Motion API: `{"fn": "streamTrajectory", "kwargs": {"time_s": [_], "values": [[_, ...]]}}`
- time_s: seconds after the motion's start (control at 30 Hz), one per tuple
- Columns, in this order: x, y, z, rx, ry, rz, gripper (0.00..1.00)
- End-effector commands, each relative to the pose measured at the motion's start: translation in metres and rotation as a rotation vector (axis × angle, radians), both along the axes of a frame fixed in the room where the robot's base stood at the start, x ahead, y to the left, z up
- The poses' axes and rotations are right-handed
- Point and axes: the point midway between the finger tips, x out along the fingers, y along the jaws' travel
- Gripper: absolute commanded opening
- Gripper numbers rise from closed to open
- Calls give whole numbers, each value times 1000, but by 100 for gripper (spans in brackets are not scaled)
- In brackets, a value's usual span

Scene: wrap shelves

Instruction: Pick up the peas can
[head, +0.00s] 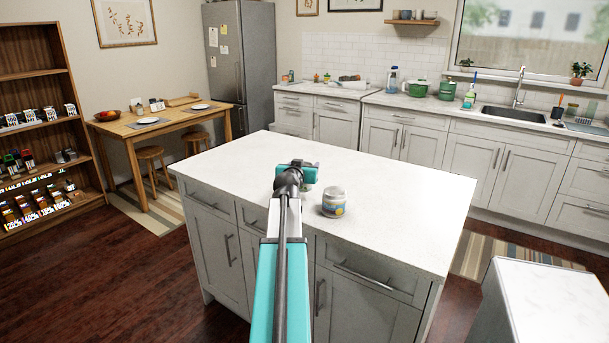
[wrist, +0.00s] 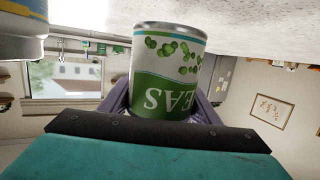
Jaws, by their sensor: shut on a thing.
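The peas can (wrist: 168,70) has a green and white label with pea pictures and shows upside down in the inverted wrist view. My gripper (wrist: 163,104) is shut on it, with a grey-purple finger on each side of the can. The can's far end is close to the white counter top (wrist: 255,25); I cannot tell if it touches. In the head view my gripper (head: 298,168) is over the island's white top (head: 390,200), and my arm and gripper mostly hide the can.
A pale jar with a blue and yellow label (head: 333,202) stands on the island just right of my gripper; it also shows in the wrist view (wrist: 22,45). The rest of the island top is clear. A shelf (head: 38,110) with several goods stands at the left.

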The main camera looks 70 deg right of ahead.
Motion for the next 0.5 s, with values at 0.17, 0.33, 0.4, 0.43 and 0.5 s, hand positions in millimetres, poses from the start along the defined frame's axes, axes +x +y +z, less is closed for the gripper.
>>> {"fn": "streamTrajectory", "kwargs": {"time_s": [0.17, 0.33, 0.4, 0.43, 0.5], "values": [[0, -1, 27, -2, -1, 0, 34], [0, -1, 45, -1, -1, 0, 34], [0, -1, 50, 0, 0, 0, 34], [0, 0, 52, 0, 0, 0, 34], [0, 0, 55, 0, 1, 0, 34]]}}
